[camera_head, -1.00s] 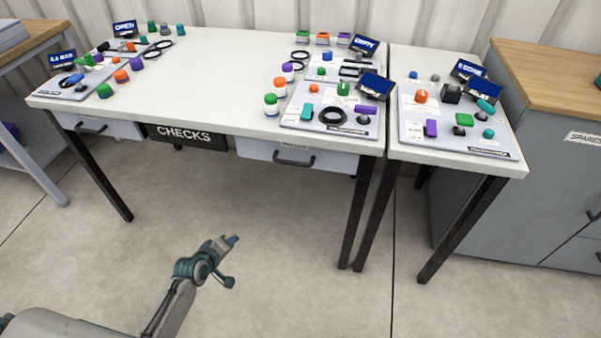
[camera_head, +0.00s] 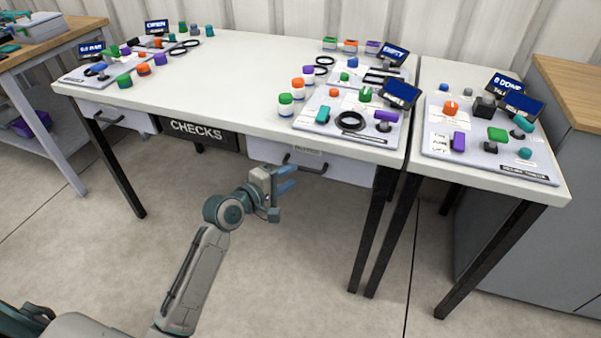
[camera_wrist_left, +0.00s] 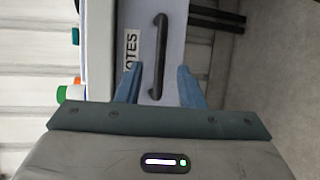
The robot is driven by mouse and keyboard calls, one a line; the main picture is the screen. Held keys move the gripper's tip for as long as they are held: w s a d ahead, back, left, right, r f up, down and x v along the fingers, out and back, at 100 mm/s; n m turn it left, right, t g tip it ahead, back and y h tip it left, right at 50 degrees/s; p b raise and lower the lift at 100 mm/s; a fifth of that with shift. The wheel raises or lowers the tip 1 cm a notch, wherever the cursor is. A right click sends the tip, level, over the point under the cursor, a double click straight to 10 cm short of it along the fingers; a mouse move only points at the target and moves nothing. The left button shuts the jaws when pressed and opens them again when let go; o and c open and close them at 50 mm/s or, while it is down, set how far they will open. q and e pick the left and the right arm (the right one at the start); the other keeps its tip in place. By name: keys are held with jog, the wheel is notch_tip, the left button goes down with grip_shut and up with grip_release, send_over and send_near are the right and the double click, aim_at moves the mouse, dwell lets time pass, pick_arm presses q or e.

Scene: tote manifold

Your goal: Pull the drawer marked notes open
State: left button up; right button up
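The notes drawer (camera_head: 345,169) is a pale box under the right part of the white table, and it looks closed. Its dark bar handle (camera_head: 305,167) is partly hidden by my left gripper in the head view. The wrist view shows the drawer front (camera_wrist_left: 177,30), a label (camera_wrist_left: 131,50) reading "OTES" with its start covered, and the handle (camera_wrist_left: 160,40). My left gripper (camera_head: 290,178) is open with blue fingers. In the wrist view, the near end of the handle lies between the fingers (camera_wrist_left: 159,72); I cannot tell whether they touch it. My right gripper is out of view.
A black CHECKS sign (camera_head: 197,132) hangs left of the drawer, with another drawer (camera_head: 112,118) beyond it. A table leg (camera_head: 372,235) stands right of the notes drawer. Panels and jars crowd the white tabletop (camera_head: 230,85). The floor in front is clear.

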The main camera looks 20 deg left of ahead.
pick_arm(q)
jog(key=x, duration=0.5)
jog(key=shift+s, duration=0.1)
grip_shut()
